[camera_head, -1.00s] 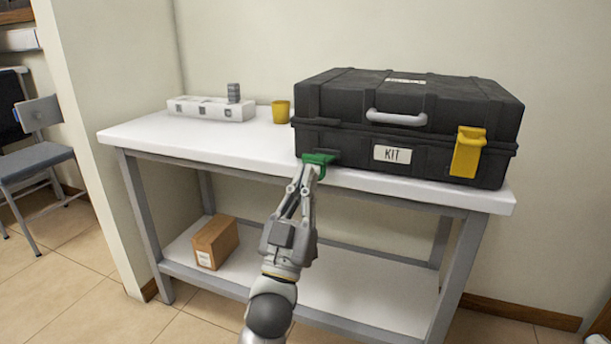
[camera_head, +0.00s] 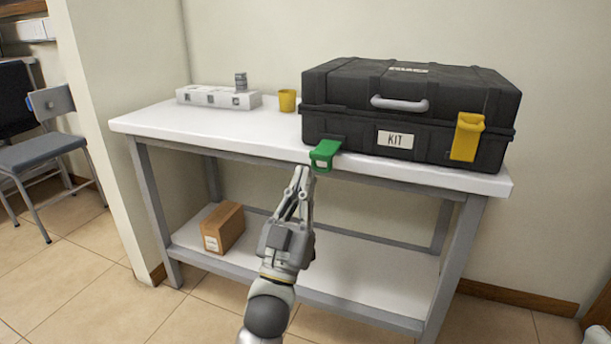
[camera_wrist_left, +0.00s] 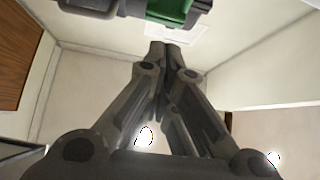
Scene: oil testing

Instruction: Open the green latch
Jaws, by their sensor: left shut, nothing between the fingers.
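The black kit case (camera_head: 350,127) stands closed on the white table. Its green latch (camera_head: 325,154) is at the left of the case's front and is swung down and outward, sticking out over the table's front edge. The yellow latch (camera_head: 467,137) on the right lies flat up against the case front. My left gripper (camera_head: 303,172) is shut and empty, just below and in front of the green latch, apart from it. In the left wrist view the shut fingertips (camera_wrist_left: 163,45) point toward the green latch (camera_wrist_left: 172,10) at the top edge. My right gripper is not in view.
On the table (camera_head: 190,127) stand a white block-like holder (camera_head: 215,97) with a small grey item and a yellow cup (camera_head: 287,100). A cardboard box (camera_head: 222,228) sits on the lower shelf. A chair (camera_head: 40,150) is at the far left.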

